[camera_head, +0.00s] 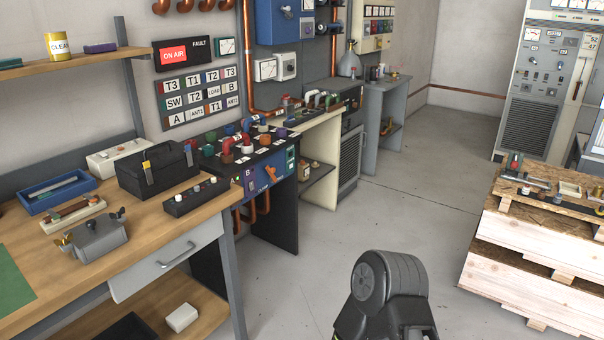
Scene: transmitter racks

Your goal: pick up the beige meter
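I cannot tell for certain which thing is the beige meter. A cream, flat box (118,155) with small dark details on top lies at the back of the wooden bench, behind the black toolbox. A small beige tray-like piece (569,189) lies among tools on the pallet stack at the right. An off-white block (182,317) sits on the bench's lower shelf. Neither of my grippers shows; only a dark, rounded part of my own body rises at the bottom centre.
The wooden bench (150,220) holds a black toolbox (157,171), a blue tray (57,192), a switch strip (194,196) and a grey metal box (95,236). Control consoles (248,150) line the wall. The pallet stack (530,262) stands right. Floor between is clear.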

